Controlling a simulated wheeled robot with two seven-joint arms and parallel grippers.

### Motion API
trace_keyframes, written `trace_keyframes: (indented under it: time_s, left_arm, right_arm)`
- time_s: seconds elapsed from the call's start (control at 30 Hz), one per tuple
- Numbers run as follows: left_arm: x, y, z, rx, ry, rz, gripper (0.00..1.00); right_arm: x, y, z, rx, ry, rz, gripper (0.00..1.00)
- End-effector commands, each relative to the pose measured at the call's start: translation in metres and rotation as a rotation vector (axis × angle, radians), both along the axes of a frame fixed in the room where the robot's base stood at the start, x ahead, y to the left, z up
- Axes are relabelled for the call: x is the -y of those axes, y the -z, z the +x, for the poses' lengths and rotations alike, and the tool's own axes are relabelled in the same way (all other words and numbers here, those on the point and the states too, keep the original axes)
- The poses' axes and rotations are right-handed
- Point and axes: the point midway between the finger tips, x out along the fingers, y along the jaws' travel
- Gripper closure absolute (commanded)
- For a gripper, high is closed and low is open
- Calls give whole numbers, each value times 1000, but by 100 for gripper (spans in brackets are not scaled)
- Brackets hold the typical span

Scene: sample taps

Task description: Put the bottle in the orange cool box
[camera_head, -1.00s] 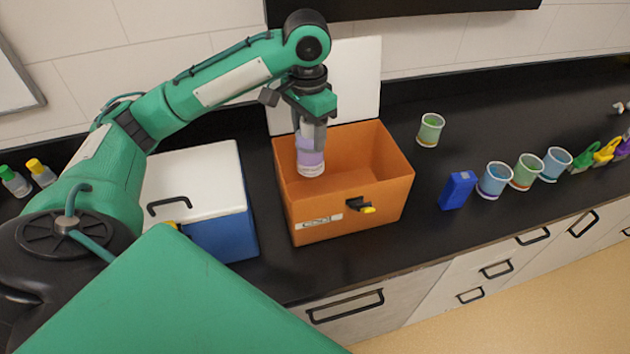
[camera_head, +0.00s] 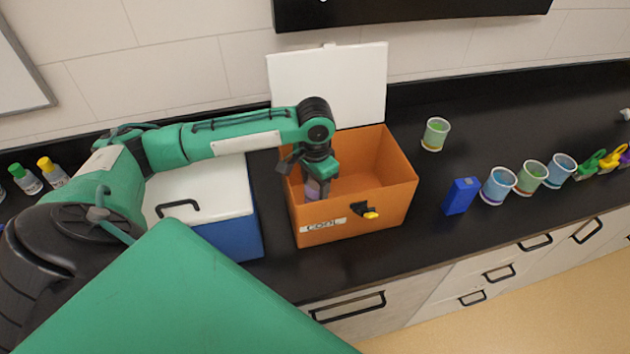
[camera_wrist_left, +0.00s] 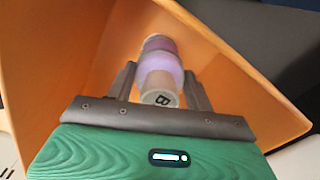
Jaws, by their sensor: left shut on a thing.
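The orange cool box (camera_head: 397,208) stands open on the black counter, its white lid (camera_head: 330,85) raised behind it. It also fills most of the left wrist view (camera_wrist_left: 60,60). The bottle (camera_head: 312,190), clear with purple contents, is inside the box near its left side, partly hidden by my gripper. In the left wrist view the bottle (camera_wrist_left: 160,75) shows a cap marked "B" toward the camera. My left gripper (camera_head: 318,185) points down into the box and is shut on the bottle. In the left wrist view its fingers (camera_wrist_left: 160,90) flank the bottle. My right gripper is not in view.
A blue cool box (camera_head: 235,235) with a closed white lid stands left of the orange one. To the right are a green cup (camera_head: 435,134), a blue block-like item (camera_head: 460,196) and several cups (camera_head: 498,185).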

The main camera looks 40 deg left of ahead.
Motion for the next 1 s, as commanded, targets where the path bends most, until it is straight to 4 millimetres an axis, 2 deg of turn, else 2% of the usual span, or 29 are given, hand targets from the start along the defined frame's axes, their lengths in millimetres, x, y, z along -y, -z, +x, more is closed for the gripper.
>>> trace_keyframes:
  time_s: [0.23, 0.27, 0.37, 0.73, 0.87, 1.0]
  left_arm:
    - [0, 1, 0, 1, 0, 0, 91]
    - [0, 2, 0, 0, 0, 0, 45]
    - [0, 2, 0, 1, 0, 0, 26]
    - [0, -2, 0, 2, 0, 0, 25]
    - [0, -19, 1, 4, 1, 0, 25]
    - [0, -50, 1, 7, 0, 0, 25]
  right_arm:
    - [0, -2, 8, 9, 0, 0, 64]
    - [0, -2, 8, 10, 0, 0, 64]
    - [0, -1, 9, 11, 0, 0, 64]
    - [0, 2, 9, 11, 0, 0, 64]
    - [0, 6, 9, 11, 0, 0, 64]
    - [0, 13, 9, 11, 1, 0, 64]
